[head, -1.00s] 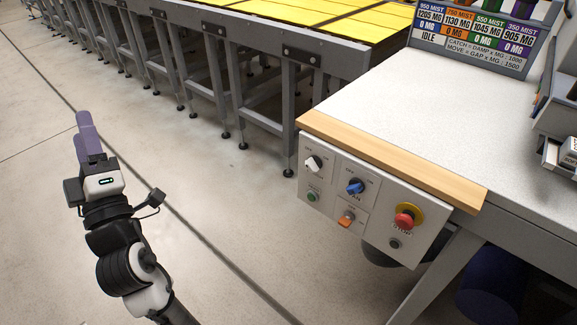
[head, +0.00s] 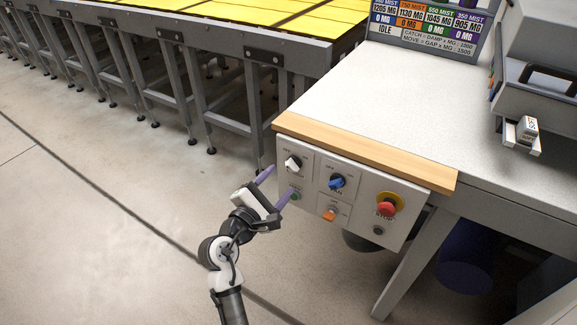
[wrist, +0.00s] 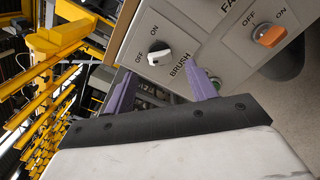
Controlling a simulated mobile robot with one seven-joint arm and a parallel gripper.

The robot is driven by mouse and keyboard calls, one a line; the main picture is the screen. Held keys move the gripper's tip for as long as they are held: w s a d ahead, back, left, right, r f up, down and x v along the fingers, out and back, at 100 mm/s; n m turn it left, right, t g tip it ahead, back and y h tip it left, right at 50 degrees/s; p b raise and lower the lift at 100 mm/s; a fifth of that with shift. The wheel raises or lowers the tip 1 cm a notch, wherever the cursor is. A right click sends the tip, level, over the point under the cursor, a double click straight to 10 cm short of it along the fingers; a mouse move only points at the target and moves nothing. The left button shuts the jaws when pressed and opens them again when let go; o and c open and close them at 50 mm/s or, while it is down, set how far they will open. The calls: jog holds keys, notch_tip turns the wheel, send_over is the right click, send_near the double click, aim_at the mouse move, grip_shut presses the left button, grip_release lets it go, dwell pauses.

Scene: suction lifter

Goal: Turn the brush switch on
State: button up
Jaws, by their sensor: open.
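The brush switch is a white rotary knob (head: 293,163) at the upper left of the grey control panel (head: 362,212). In the wrist view the knob (wrist: 159,54) shows beside the word BRUSH, with its ON and OFF labels. I cannot tell surely which label it points to. My gripper (head: 275,186) is open, its two purple fingers spread and pointing at the panel's left part, below and left of the knob. In the wrist view my fingertips (wrist: 160,84) lie on either side below the knob, apart from it. Nothing is between them.
A blue fan knob (head: 337,182), an orange switch (head: 330,214), a green button (head: 294,193) and a red stop button (head: 387,208) share the panel. A wooden edge (head: 365,152) runs above it. A grey-framed table (head: 220,45) stands behind left. The floor left is free.

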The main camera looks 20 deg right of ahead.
aim_at(290, 169)
jog(key=p+x, duration=0.1)
jog(key=x, duration=0.5)
jog(key=shift+c, duration=0.3)
jog(key=c, duration=0.9)
